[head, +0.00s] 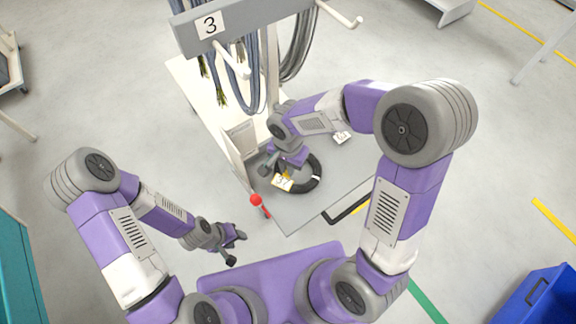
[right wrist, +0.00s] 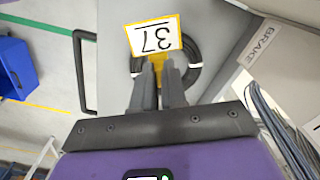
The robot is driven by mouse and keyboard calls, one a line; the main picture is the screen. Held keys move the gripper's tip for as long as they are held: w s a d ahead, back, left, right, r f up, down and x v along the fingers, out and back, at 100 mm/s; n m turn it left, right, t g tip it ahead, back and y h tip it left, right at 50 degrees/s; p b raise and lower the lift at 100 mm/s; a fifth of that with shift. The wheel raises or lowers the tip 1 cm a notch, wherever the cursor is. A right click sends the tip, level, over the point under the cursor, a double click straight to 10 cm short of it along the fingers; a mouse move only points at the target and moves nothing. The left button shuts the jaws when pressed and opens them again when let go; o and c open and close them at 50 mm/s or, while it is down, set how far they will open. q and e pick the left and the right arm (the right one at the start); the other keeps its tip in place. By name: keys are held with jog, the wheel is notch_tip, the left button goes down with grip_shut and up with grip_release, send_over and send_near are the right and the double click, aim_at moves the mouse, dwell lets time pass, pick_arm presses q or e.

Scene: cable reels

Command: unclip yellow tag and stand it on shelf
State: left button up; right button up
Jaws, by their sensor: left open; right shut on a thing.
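The yellow-edged tag (head: 281,183) with a white face shows beside the black cable coil (head: 314,182), which lies on the grey shelf (head: 300,212). In the right wrist view the tag (right wrist: 153,37) reads 37 upside down, and its yellow clip (right wrist: 162,72) is between my fingertips. My right gripper (right wrist: 160,73) is shut on the tag, over the near part of the coil (right wrist: 193,60). I cannot tell whether the clip still touches the coil. My left gripper (head: 236,245) is open and empty, low in front of the shelf.
A red-topped lever (head: 257,201) stands at the shelf's left edge. A black handle (head: 345,212) sticks out from the front. Cables (head: 247,75) hang from the rack marked 3 (head: 240,22). A blue bin (head: 540,298) is at right.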

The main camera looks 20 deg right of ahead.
jog(key=shift+r, duration=0.15)
grip_shut()
jog(key=shift+r+p, duration=1.1)
jog(key=shift+r, duration=0.3)
jog(key=shift+d+f, duration=0.1)
